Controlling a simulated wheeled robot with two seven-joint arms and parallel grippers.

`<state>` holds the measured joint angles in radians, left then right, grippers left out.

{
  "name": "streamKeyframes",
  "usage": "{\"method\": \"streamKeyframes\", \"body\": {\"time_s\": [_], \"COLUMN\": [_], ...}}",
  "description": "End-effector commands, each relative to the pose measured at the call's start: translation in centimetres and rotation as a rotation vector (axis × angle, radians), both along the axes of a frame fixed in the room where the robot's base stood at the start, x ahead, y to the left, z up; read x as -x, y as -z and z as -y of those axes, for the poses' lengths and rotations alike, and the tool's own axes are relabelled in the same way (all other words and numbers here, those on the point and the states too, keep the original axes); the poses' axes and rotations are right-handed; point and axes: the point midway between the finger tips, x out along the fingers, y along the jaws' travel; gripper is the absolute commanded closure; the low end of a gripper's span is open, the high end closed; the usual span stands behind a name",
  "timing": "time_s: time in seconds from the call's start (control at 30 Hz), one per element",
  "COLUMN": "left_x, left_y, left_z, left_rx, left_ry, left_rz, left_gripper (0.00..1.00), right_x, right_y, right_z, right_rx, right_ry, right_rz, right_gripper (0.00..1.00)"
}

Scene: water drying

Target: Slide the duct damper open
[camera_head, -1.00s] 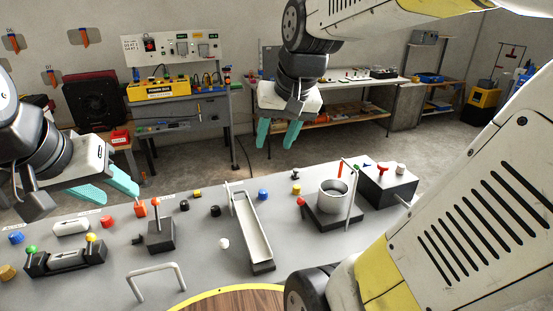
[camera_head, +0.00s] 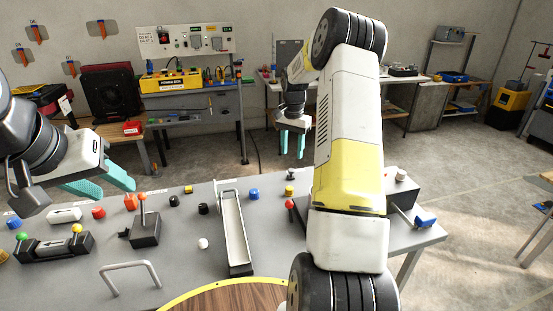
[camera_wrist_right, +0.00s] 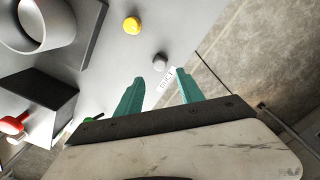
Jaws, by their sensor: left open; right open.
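The likely duct is a grey metal cylinder on a dark base (camera_wrist_right: 98,10), in the top left of the right wrist view, its ring wall (camera_wrist_right: 68,28) partly cut off. In the head view my right arm hides it. A red ball knob (camera_head: 290,204) shows just left of that arm; I cannot tell whether it is the damper's handle. My right gripper (camera_head: 292,150) is open and empty, beyond the table's far edge. In the right wrist view its fingers (camera_wrist_right: 158,80) are apart, near a small white label. My left gripper (camera_head: 112,184) is open and empty above the table's left part.
On the grey table (camera_head: 180,255) stand a metal trough (camera_head: 235,225), a lever box (camera_head: 145,232), a black slide unit (camera_head: 55,247) and an arched handle (camera_head: 130,270). Small knobs lie around. A dark box with a red knob (camera_wrist_right: 12,125) is near the duct. A round wooden top (camera_head: 230,298) is in front.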

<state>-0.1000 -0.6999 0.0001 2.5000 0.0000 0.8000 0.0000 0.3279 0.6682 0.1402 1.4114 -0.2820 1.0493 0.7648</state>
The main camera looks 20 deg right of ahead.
Motion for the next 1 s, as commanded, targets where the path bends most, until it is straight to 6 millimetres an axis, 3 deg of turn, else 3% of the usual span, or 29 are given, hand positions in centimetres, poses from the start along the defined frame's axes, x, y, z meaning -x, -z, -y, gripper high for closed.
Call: {"method": "streamKeyframes", "body": {"time_s": [0.43,0.83,0.87,1.0], "left_x": [0.0,0.0,0.0,0.0], "left_y": [0.0,0.0,0.0,0.0], "left_z": [0.0,0.0,0.0,0.0], "left_rx": [0.000,0.000,0.000,0.000], "left_ry": [0.000,0.000,0.000,0.000], "left_rz": [0.000,0.000,0.000,0.000], "left_gripper": [0.56,0.56,0.56,0.56], "right_x": [0.1,0.0,0.0,0.0], "right_y": [6.4,7.5,7.5,7.4], "right_z": [0.0,-0.1,-0.1,-0.1], "right_rx": [-0.001,-0.001,-0.001,-0.001], "right_ry": [-0.002,-0.002,-0.002,-0.002], "right_rz": [-0.001,0.001,0.001,0.001], "right_gripper": [0.55,0.55,0.57,0.85]}}
